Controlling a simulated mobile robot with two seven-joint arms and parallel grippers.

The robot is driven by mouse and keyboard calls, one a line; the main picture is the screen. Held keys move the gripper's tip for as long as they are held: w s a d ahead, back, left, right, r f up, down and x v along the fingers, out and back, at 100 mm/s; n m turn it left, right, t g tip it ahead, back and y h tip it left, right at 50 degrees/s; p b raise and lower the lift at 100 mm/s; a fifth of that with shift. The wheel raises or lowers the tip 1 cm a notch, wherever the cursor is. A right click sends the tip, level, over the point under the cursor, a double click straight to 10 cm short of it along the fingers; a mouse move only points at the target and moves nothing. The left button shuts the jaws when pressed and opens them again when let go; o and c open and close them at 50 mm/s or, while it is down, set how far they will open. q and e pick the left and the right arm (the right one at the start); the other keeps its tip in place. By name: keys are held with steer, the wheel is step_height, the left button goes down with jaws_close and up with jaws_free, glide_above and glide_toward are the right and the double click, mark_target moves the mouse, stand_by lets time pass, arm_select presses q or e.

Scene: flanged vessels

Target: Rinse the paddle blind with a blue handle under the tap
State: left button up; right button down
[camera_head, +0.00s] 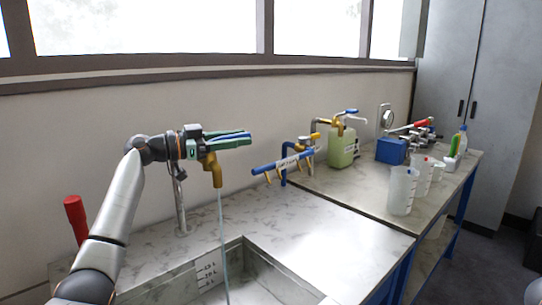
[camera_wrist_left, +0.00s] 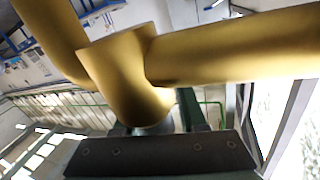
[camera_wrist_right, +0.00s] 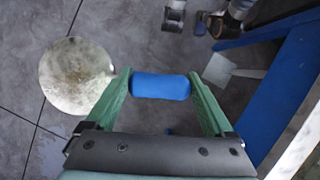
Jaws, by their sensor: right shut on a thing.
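The paddle blind's blue handle (camera_wrist_right: 160,87) is between the fingers of my right gripper (camera_wrist_right: 160,88), which is shut on it. Its round metal disc (camera_wrist_right: 77,75) sticks out to the left and looks stained. The blind and right gripper are outside the head view. The brass tap (camera_head: 216,170) stands over the sink, and a water stream (camera_head: 222,240) falls from its spout. My left gripper (camera_head: 232,141) is at the top of the tap, its green fingers apart around a blue lever. The brass tap body (camera_wrist_left: 130,75) fills much of the left wrist view.
The sink (camera_head: 245,265) is set in a marbled counter (camera_head: 310,225). A red handle (camera_head: 76,218) rises at left. Floor and a blue table leg (camera_wrist_right: 275,110) show below the blind.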

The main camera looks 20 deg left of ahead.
arm_select(q)
steer(key=shift+o, duration=1.1)
arm_select(e)
step_height(320, 180, down, 2)
steer(key=shift+f+b, duration=0.15)
steer(key=shift+b, duration=1.05)
arm_select(q)
steer(key=v, duration=1.2)
steer(key=shift+d, duration=0.1)
